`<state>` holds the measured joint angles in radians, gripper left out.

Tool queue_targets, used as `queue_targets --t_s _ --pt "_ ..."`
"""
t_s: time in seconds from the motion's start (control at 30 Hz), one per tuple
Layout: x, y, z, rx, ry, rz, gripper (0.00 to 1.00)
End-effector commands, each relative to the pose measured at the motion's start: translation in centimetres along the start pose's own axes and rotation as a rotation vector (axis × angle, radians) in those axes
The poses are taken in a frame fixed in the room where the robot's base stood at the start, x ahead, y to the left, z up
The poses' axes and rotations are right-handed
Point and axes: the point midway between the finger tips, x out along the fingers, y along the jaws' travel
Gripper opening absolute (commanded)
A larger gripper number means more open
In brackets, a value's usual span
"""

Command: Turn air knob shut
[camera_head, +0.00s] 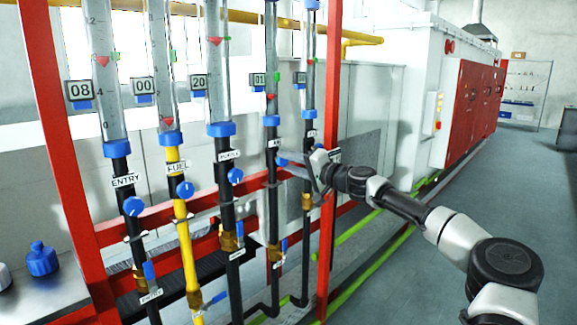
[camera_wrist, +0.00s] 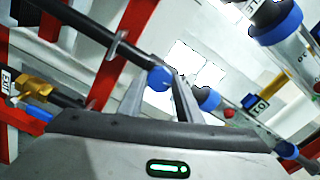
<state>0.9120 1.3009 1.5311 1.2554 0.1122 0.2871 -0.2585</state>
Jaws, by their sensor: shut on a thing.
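In the wrist view the round blue knob (camera_wrist: 159,78) sits between the fingertips of my gripper (camera_wrist: 161,80), against a black pipe. The fingers hide part of the knob, and its turn angle cannot be told.
Blue knobs also sit on the ENTRY pipe (camera_head: 133,206), the yellow FUEL pipe (camera_head: 185,189) and the third pipe (camera_head: 235,175). Lever valves (camera_head: 277,251) are below. The floor at right is clear.

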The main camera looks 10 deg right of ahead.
Motion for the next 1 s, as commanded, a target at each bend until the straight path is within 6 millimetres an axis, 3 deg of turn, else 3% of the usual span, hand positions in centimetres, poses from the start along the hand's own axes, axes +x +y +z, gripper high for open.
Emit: queue_targets --t_s 0.4,1.0 --pt "0.03 0.03 0.12 0.206 -0.003 0.0 0.09" --pt "0.03 0.05 0.13 0.243 -0.003 0.0 0.09"
